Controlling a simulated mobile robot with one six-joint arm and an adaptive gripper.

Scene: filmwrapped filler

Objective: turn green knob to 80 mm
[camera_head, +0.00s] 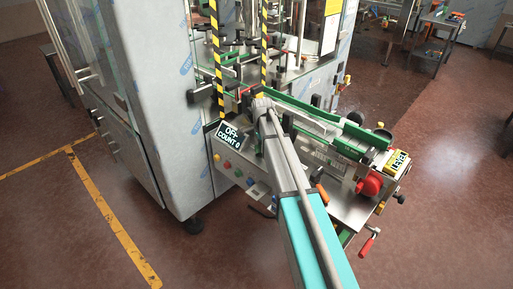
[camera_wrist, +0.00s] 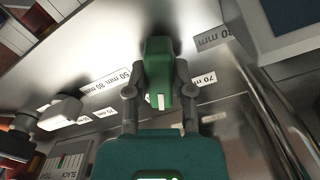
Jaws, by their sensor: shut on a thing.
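The green knob (camera_wrist: 158,55) stands upright between the two grey fingers of my gripper (camera_wrist: 157,82) in the wrist view. The fingers are shut on its sides. A small white mark shows on the knob's near face. White scale labels lie around it on the metal plate. One reading 70 mm (camera_wrist: 203,80) is just right of the right finger. More labels (camera_wrist: 105,82) are to the left, partly unclear. In the head view my gripper (camera_head: 262,103) is at the machine, and the knob cannot be made out there.
A white-tipped part (camera_wrist: 60,113) stands left of the gripper in the wrist view. In the head view, a display reading OFF, COUNT 0 (camera_head: 230,135) is beside my arm. Striped posts (camera_head: 217,60) stand behind.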

